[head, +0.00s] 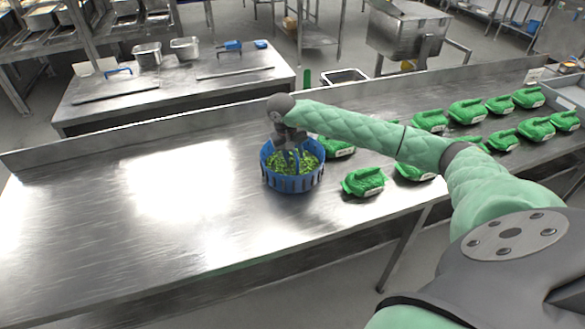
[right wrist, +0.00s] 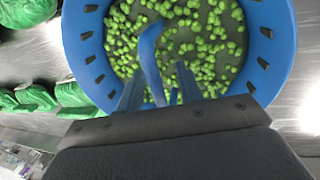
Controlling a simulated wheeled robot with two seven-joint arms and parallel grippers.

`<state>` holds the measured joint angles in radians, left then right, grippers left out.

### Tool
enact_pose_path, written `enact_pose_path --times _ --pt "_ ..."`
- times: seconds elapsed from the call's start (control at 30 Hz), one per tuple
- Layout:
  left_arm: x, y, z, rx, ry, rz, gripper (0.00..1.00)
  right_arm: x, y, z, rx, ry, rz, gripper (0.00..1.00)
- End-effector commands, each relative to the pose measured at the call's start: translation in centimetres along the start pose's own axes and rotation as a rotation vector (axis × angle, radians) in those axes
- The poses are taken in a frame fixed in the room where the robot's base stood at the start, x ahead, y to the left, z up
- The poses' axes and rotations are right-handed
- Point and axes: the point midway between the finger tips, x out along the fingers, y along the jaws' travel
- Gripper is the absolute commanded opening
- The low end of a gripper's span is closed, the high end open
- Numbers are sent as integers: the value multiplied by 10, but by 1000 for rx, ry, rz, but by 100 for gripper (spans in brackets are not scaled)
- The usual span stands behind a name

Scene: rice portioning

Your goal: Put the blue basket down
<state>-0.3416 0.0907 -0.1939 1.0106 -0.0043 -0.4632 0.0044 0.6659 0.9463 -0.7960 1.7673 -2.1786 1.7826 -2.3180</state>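The blue basket (head: 292,183) is round with slotted walls and holds many small green pieces (right wrist: 205,40). In the head view it sits upright at the middle of the steel table (head: 110,205) and looks to rest on it, though its underside is hidden. My right gripper (head: 292,147) is over the basket, pointing down. In the right wrist view its fingers (right wrist: 160,82) stand either side of the blue handle (right wrist: 150,58), with a gap showing between the handle and the right finger; it looks open. My left gripper is not in view.
Several green bags lie right of the basket, the nearest being a green bag (head: 363,182) at its front right. The table left of the basket is clear. Behind stands another steel table (head: 190,85) with metal pans (head: 147,54).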

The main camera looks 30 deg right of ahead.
Motion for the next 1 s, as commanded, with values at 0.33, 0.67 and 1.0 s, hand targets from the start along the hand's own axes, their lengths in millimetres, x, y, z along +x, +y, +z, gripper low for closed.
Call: enact_pose_path --times 0.33,0.67,1.0 --pt "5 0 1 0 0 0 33 3 0 0 0 0 0 36" --pt "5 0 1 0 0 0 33 2 0 0 0 0 0 36" --pt "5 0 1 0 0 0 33 2 0 0 0 0 0 0"
